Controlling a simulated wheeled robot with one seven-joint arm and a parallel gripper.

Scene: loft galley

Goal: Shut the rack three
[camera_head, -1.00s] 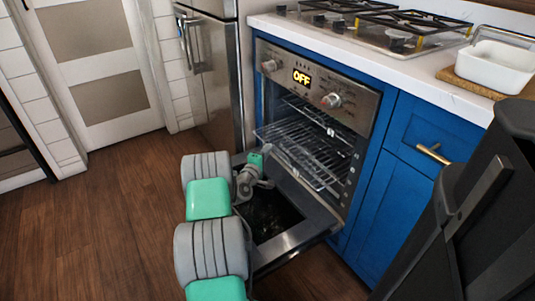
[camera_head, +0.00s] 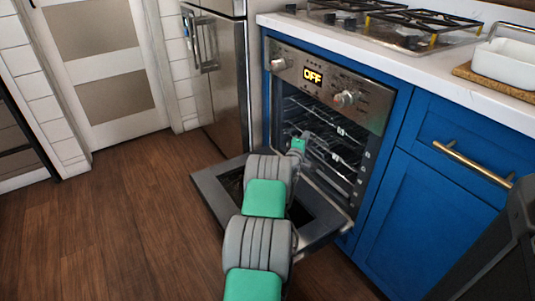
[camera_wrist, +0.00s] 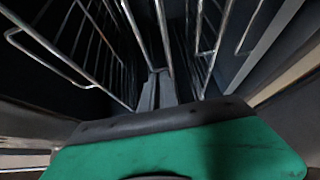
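The open oven (camera_head: 330,85) holds several wire racks (camera_head: 345,150); I cannot tell which one is rack three. They now sit mostly within the oven cavity. My gripper (camera_head: 302,143) reaches into the oven mouth at the racks' front. In the wrist view, rack wires (camera_wrist: 85,45) run to the left and right of my gripper (camera_wrist: 155,88). Its narrow fingers look close together. The exact contact between fingertips and wires is too dark to make out.
The oven door (camera_head: 325,222) hangs open and flat below my arm. A blue cabinet with a brass handle (camera_head: 470,160) stands to the right, a steel fridge (camera_head: 222,75) to the left. The counter above bears a hob (camera_head: 390,30) and white dish (camera_head: 505,62). Wooden floor (camera_head: 120,220) is clear.

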